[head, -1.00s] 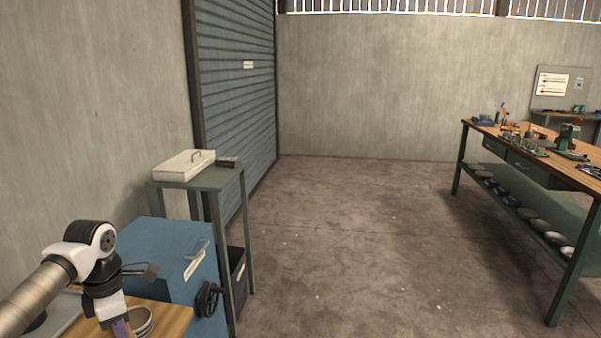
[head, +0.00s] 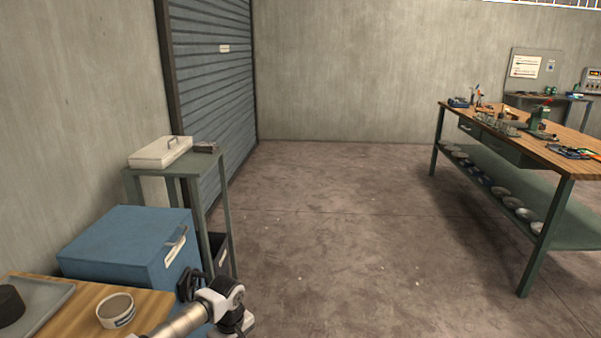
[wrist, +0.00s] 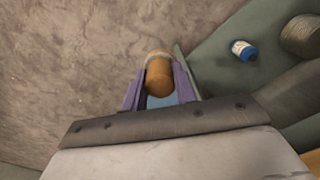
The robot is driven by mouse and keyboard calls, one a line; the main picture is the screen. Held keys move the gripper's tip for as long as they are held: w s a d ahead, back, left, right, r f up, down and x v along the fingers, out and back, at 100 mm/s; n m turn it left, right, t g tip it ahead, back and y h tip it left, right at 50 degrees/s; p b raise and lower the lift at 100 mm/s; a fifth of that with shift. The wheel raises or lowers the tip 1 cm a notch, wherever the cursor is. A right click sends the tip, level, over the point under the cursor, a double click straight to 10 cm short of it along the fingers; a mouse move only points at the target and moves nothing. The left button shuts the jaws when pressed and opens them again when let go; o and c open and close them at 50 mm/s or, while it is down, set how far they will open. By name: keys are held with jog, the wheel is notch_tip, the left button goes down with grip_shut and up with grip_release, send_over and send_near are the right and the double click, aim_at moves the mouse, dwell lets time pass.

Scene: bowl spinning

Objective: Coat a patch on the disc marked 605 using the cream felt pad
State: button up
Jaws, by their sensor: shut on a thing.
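In the wrist view, my gripper (wrist: 160,92) has its purple fingers shut on an orange-brown, rounded cylinder (wrist: 159,78) with a paler band at its far end. It looks like a wooden handle; I cannot tell whether the cream felt pad is on it. In the head view, my arm reaches in at the bottom, right of the wooden bench top (head: 152,300), and the fingertips are out of frame. A round tin (head: 116,311) with a pale label band stands on the bench. I can read no 605 mark on any disc.
A dark round piece (head: 9,306) sits in a grey tray (head: 50,290). A blue cabinet (head: 120,240) and a green stand (head: 135,178) with a white box (head: 160,152) are beyond. A long workbench (head: 562,150) is at right, with open floor between. In the wrist view, a blue-and-white jar (wrist: 244,50) is nearby.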

jog(key=s+d+f+m, duration=0.1)
jog(key=d+f+m, duration=0.4)
jog(key=d, duration=0.3)
jog(key=s+d+f+m, duration=0.1)
jog(key=d+f+m, duration=0.4)
jog(key=d, duration=0.4)
jog(key=shift+s+f, duration=0.35)
jog(key=shift+f, duration=0.5)
jog(key=shift+s, duration=0.1)
